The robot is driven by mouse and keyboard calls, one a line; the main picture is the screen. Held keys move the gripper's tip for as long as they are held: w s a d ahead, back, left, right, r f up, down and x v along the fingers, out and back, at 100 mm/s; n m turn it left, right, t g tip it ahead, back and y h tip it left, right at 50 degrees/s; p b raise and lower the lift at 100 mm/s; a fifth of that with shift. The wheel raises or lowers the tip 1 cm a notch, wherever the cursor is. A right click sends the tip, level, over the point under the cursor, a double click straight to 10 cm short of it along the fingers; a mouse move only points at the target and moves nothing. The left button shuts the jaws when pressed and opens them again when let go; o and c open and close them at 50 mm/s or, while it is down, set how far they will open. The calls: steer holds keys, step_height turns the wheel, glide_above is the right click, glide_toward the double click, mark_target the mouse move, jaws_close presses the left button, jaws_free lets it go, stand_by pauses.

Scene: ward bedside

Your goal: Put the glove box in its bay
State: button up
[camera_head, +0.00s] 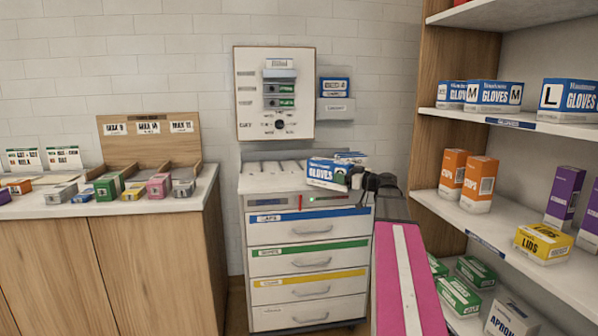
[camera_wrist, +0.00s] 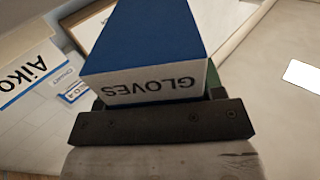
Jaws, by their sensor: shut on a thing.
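A blue and white glove box (camera_head: 328,173) is above the top of the drawer cart, in front of the wall panel. My gripper (camera_head: 352,179) is shut on it from the right. In the wrist view the glove box (camera_wrist: 155,45) fills the space ahead of the dark gripper bar (camera_wrist: 160,122), its white "GLOVES" side facing me. The fingertips are mostly hidden by the box. Other glove boxes (camera_head: 493,95) stand on the upper right shelf, above a blue shelf label (camera_head: 510,124). A wall holder (camera_head: 336,110) beside the panel holds a small blue-labelled box (camera_head: 335,87).
The drawer cart (camera_head: 308,258) has colour-striped drawers and a slotted top. A wooden counter (camera_head: 60,205) with small boxes is at left. The right shelf unit (camera_head: 540,205) holds orange boxes (camera_head: 480,183), a yellow lids box (camera_head: 543,244) and green boxes (camera_head: 458,296).

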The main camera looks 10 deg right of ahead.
steer(key=x, duration=2)
steer(key=shift+w+a, duration=0.25)
steer(key=shift+w, duration=0.05)
steer(key=shift+s+f, duration=0.15)
steer(key=shift+f, duration=0.2)
steer(key=shift+f, duration=0.1)
steer(key=o, duration=1.2)
steer(key=shift+c, duration=0.2)
